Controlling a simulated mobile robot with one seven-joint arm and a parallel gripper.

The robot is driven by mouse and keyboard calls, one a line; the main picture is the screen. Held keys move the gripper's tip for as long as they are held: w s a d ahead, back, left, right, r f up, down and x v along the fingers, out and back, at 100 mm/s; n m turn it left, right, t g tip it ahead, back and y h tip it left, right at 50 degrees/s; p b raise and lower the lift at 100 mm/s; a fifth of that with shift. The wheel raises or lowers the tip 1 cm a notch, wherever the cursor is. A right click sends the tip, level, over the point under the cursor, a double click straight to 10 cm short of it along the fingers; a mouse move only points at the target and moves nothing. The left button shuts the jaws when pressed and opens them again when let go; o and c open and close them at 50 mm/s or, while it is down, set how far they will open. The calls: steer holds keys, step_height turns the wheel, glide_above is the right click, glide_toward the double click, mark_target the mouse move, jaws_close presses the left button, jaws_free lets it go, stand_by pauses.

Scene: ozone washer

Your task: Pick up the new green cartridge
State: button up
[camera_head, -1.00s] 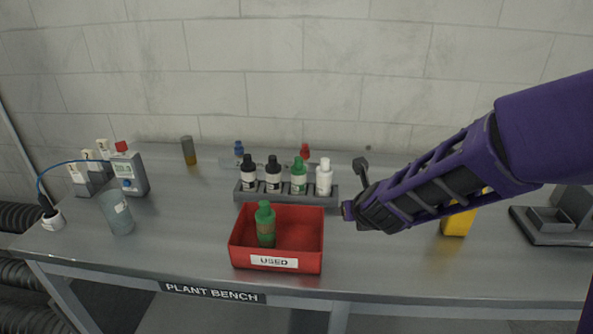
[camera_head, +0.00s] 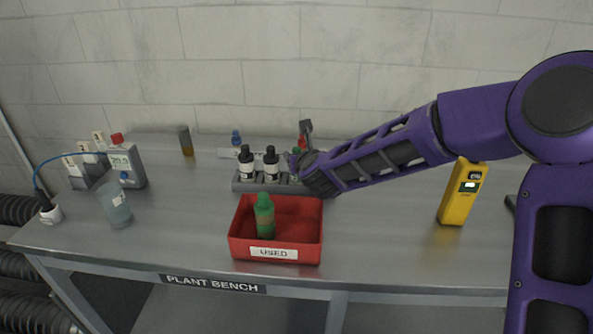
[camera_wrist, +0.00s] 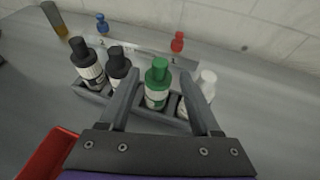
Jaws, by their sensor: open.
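The new green cartridge, with a green cap and white label, stands upright in the grey rack in the wrist view (camera_wrist: 157,92). In the head view my gripper hides most of it; a bit of green shows (camera_head: 297,150). My gripper (camera_wrist: 163,76) is open, its fingers left and right of the green cartridge in the picture; I cannot tell if they touch it. In the head view my gripper (camera_head: 302,160) is at the rack's right part. A second green bottle (camera_head: 264,217) stands in the red USED bin (camera_head: 240,246).
Two black-capped bottles (camera_head: 246,163) stand left of the green one in the rack (camera_head: 243,187), and a white bottle (camera_wrist: 206,87) stands right. Small blue (camera_head: 236,138) and red (camera_wrist: 177,42) pieces sit behind. A yellow meter (camera_head: 462,195) stands at right.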

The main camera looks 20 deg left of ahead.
mark_target(293, 179)
steer(key=p+x, duration=0.1)
steer(key=x, duration=0.7)
steer(key=shift+w+f, duration=0.1)
steer(key=shift+f, duration=0.2)
jaws_close()
